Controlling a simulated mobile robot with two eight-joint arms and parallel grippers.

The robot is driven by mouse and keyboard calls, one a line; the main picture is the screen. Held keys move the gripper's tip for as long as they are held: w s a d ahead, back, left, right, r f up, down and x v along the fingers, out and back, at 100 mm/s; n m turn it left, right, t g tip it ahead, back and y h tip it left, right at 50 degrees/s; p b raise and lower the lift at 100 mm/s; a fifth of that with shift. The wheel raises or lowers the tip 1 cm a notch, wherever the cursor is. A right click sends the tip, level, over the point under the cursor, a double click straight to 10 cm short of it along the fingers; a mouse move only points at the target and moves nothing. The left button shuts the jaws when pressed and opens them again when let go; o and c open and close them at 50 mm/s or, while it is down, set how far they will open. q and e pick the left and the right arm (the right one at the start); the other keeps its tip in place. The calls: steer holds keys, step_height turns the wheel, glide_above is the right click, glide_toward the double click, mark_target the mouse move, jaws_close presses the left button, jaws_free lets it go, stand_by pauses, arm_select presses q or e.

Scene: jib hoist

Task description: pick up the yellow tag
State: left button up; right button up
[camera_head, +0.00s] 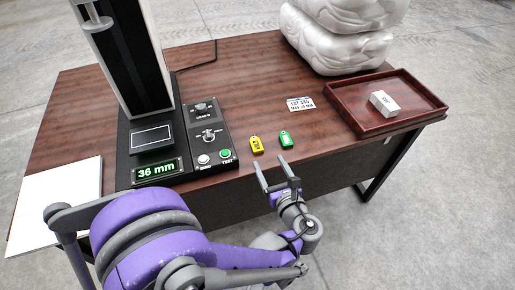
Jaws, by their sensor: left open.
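The yellow tag (256,144) lies flat on the dark wood table (240,75), near its front edge. A green tag (286,139) lies just to its right, with a small gap between them. My left gripper (273,168) is open and empty at the table's front edge, with its fingers pointing toward the tags. Its fingertips are just in front of the two tags and appear apart from them. My right gripper is not in view.
A tester (207,137) with a tall column and a display reading 36 mm stands left of the tags. A white label (300,104) lies behind them. A brown tray (359,113) holding a white block (384,103) is at right. White sacks (335,45) stand behind.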

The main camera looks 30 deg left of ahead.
mark_target(257, 145)
arm_select(q)
steer(key=x, duration=0.4)
steer(key=shift+w+a+f, duration=0.1)
steer(key=shift+a, duration=0.25)
steer(key=x, duration=0.2)
steer(key=f+b+x, duration=0.1)
steer(key=x, duration=0.2)
steer(key=shift+a, duration=0.2)
jaws_close()
